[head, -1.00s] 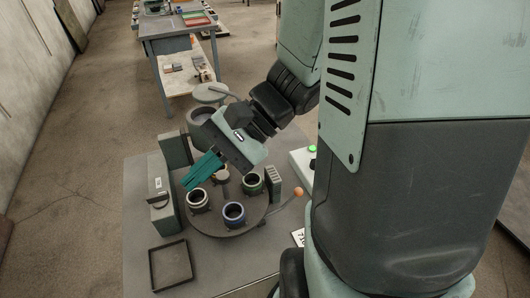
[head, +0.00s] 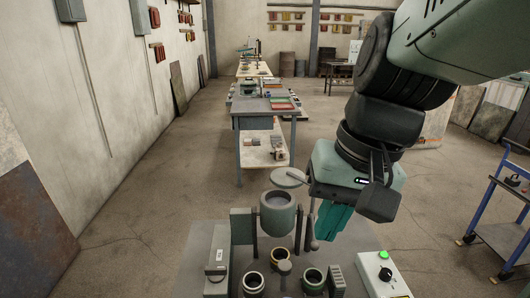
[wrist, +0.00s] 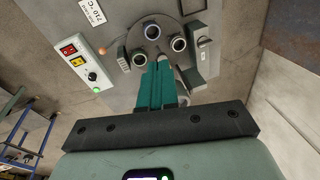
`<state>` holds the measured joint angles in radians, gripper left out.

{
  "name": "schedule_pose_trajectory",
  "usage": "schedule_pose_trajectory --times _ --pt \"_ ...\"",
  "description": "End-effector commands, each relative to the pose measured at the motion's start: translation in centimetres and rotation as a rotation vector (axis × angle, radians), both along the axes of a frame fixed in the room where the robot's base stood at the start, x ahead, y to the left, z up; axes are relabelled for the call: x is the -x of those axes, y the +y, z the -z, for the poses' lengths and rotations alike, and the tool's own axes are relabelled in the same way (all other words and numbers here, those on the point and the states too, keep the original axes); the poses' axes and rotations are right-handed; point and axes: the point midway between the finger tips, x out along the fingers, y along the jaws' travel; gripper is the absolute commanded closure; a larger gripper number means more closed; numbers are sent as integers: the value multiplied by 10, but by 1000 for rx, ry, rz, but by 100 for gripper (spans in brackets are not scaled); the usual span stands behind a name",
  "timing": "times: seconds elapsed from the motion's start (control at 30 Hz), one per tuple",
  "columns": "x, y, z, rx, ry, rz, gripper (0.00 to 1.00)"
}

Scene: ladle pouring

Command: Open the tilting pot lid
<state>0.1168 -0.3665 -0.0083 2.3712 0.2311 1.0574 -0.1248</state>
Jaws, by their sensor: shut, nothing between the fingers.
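The tilting pot (head: 278,217) is a grey-green cylinder held between dark uprights behind the carousel. Its mouth shows, with a grey interior. The lid (head: 288,177) is a pale round disc behind and above the pot's mouth, not covering it. A grey handle or bar (head: 313,232) stands at the pot's right side. My gripper (head: 329,234) has teal fingers pointing down, shut and empty, just right of the pot; contact with the bar cannot be told. In the wrist view my gripper (wrist: 156,66) points toward the carousel, and I cannot make out the lid there.
A carousel (wrist: 143,33) with several round cups lies in front of the pot. A control box (head: 388,281) with a green button and black knob is at the right. A grey box (head: 217,258) stands at the left. A blue cart (head: 500,225) is farther right.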

Motion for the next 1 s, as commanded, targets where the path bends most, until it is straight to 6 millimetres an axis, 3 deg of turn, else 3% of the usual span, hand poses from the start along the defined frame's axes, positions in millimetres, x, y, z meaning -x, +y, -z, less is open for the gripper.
schedule_pose_trajectory --times 0.33,0.53,0.77,1.0 --pt "-31 -18 14 -95 140 -21 100" --pt "-60 -37 37 -238 234 -24 100" --pt "-105 -85 91 -549 274 0 100" --pt "-132 -150 167 -896 139 59 100"
